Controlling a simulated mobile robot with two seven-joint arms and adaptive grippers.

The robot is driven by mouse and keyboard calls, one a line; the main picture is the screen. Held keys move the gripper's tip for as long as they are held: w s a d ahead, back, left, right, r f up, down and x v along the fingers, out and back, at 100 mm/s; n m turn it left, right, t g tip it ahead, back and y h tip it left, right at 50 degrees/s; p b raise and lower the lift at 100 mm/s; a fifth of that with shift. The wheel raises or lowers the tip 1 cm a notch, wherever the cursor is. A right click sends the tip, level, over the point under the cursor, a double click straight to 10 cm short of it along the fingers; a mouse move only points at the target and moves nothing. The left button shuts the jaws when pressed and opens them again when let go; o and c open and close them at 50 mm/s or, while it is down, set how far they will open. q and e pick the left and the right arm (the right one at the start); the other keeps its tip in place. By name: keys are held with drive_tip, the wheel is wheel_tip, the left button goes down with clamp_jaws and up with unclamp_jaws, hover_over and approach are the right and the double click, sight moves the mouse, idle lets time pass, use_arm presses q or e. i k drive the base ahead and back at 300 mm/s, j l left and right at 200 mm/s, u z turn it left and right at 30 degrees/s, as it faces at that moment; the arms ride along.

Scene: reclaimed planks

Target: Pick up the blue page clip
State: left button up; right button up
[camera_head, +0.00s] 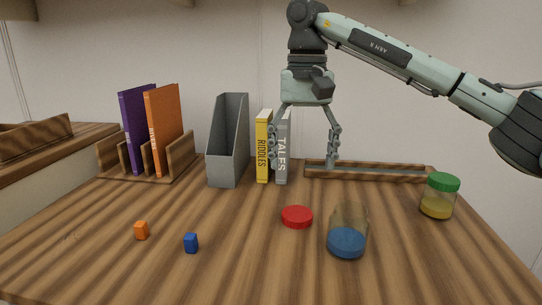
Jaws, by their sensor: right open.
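The blue page clip (190,243) appears as a small dark blue block near the front left of the table, fully visible and touching nothing but the wood. My right gripper (302,163) hangs pointing down over the back of the table, well behind and to the right of the blue clip. Its two fingers are spread wide with nothing between them. Its left finger overlaps the yellow and grey books in the picture. My left gripper does not show.
A similar orange block (141,231) lies left of the blue one. A red lid (297,217), a jar with blue contents (346,242) and a green-lidded jar (438,196) stand to the right. Book rack (178,160), grey file holder (224,150), books (262,150) and wooden tray (380,175) line the back.

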sight(191, 239)
drive_tip(key=k, duration=1.4)
